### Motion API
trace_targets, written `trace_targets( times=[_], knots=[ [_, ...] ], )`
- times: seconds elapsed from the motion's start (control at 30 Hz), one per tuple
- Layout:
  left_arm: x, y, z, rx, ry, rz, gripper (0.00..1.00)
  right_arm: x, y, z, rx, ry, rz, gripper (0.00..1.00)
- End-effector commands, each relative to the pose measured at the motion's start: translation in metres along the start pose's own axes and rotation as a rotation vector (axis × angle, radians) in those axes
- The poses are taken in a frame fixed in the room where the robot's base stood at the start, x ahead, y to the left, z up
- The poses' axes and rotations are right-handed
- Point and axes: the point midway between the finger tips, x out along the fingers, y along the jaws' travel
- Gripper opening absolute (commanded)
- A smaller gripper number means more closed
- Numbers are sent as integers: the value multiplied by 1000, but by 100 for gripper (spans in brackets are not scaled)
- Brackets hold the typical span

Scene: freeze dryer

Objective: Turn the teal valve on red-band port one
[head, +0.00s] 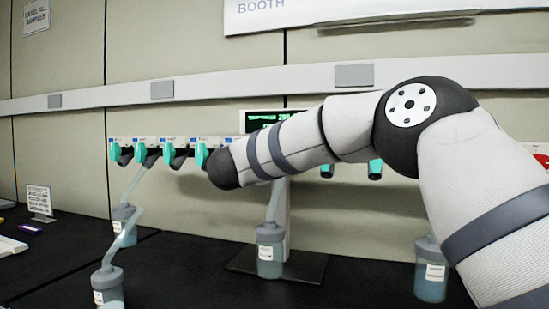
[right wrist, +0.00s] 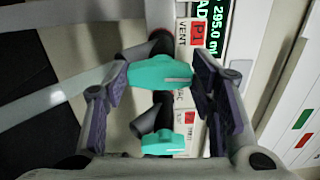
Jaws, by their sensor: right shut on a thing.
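The teal valve (right wrist: 150,72) beside the red P1 label (right wrist: 196,38) lies between the two finger pads of my right gripper (right wrist: 160,80) in the right wrist view. The gripper is shut on this valve. The valve's handle lies across the picture, with a grey port tube behind it. In the head view my right arm comes in from the right and hides the gripper and that valve. My left gripper is not in view.
A second teal valve (right wrist: 163,143) with a red label sits close below in the right wrist view. In the head view several teal valves with blue labels (head: 175,156) line the manifold at left. Flasks (head: 270,250) hang below or stand on the black bench. A green-lit display (head: 262,120) is behind my arm.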

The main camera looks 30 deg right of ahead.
Motion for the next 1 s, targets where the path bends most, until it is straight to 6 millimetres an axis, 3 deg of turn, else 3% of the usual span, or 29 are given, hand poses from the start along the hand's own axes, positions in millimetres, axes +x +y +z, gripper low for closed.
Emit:
trace_targets(
  times=[0.63, 0.67, 0.73, 1.0],
  knots=[
    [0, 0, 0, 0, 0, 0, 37, 0, 0, 0, -46, 0, 1, 23],
    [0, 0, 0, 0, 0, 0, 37, 0, 0, 0, -46, 0, 1, 53],
    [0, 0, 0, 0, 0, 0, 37, 0, 0, 0, -46, 0, 0, 69],
    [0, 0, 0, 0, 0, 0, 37, 0, 0, 0, -46, 0, 0, 71]
  ],
)
